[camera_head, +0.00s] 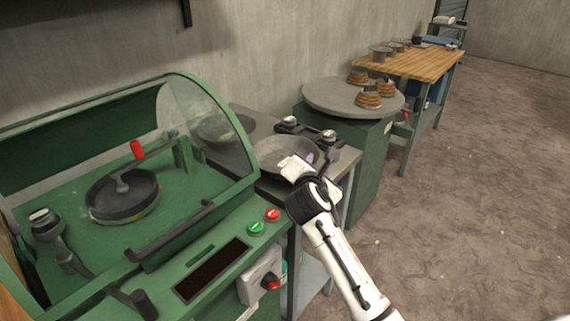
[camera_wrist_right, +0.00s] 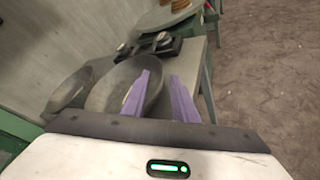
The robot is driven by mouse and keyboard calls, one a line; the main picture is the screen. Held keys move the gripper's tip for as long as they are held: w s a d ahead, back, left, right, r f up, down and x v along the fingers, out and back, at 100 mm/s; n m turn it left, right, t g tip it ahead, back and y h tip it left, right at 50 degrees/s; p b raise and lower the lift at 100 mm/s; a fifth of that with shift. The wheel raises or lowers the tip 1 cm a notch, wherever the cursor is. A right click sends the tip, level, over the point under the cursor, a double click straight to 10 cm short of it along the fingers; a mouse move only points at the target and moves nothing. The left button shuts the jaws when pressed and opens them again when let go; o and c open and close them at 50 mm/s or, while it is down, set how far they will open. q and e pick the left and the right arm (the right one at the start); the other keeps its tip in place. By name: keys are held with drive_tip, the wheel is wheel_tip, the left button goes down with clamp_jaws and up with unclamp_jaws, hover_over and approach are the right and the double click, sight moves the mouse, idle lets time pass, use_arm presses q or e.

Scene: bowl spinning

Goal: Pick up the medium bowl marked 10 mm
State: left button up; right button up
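Two grey metal bowls rest on the metal table beside the green machine. The nearer bowl (camera_head: 270,155) is at my right gripper; it also shows in the right wrist view (camera_wrist_right: 108,92). The other bowl (camera_head: 212,133) sits farther left, partly behind the clear guard, and shows at the left of the wrist view (camera_wrist_right: 64,92). I cannot read a 10 mm mark on either. My right gripper (camera_head: 312,158) is over the nearer bowl's right side. In the wrist view its purple fingers (camera_wrist_right: 160,98) are apart, the left one in front of the bowl; contact cannot be told. My left gripper is out of view.
The green machine (camera_head: 105,262) with its clear guard (camera_head: 212,115) stands close on the left. Black fixtures with metal knobs (camera_head: 308,131) sit behind the nearer bowl. A round grey table (camera_head: 330,97) holds brown stacked pieces (camera_head: 368,100). The floor at right is clear.

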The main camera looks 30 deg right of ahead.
sight(316, 161)
drive_tip(key=shift+f+x, duration=0.15)
drive_tip(key=shift+x, duration=1.2)
drive_tip(key=shift+f+x, duration=0.1)
drive_tip(key=shift+x, duration=1.3)
drive_tip(key=shift+a, duration=0.15)
clamp_jaws()
